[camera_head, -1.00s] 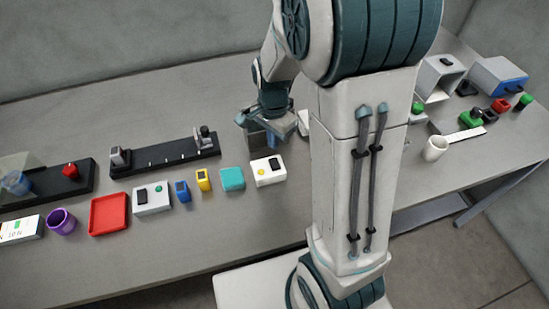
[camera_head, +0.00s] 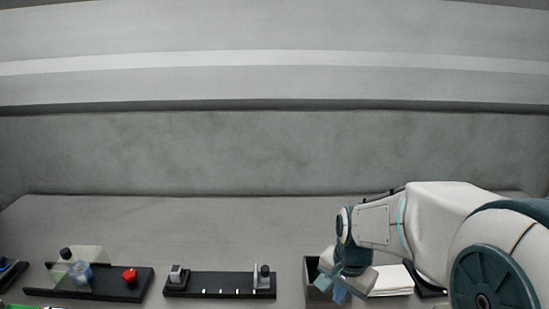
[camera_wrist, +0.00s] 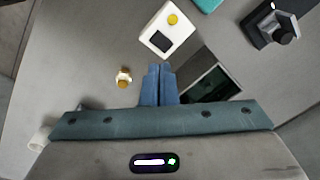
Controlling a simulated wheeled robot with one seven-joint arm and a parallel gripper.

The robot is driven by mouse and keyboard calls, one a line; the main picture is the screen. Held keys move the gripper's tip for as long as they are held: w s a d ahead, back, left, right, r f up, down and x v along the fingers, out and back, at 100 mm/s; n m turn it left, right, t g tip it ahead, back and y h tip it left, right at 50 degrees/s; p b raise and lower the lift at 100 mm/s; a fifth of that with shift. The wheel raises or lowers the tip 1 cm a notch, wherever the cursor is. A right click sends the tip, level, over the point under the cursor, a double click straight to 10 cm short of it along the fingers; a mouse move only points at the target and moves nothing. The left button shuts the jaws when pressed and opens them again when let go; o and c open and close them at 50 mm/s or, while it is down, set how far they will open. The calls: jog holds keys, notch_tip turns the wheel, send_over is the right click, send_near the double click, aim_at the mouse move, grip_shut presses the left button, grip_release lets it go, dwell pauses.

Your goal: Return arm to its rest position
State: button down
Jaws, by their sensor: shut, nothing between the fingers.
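My gripper (camera_wrist: 159,85) is shut with its blue fingers together and nothing between them in the wrist view. In the head view my gripper (camera_head: 331,291) is at the lower right, above the table (camera_head: 140,228) and in front of a dark open-topped box (camera_head: 311,268). In the wrist view the fingertips are just below a white box (camera_wrist: 168,29) with a black panel and a yellow button; the height gap is hard to judge. My forearm reaches in from the right in the head view.
A black rail (camera_head: 220,292) with grey end blocks lies left of my gripper. Farther left is a black base (camera_head: 120,293) with a red knob (camera_head: 130,276) and a clear guard. A small brass-coloured knob (camera_wrist: 124,78) is left of the fingers in the wrist view. The rear table is clear.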

jog(key=s+r+n+t, duration=0.2)
jog(key=s+r+n, duration=0.5)
jog(key=s, duration=0.4)
jog(key=shift+r+n+t, duration=0.25)
jog(key=shift+n+t, duration=0.05)
jog(key=shift+n, duration=0.5)
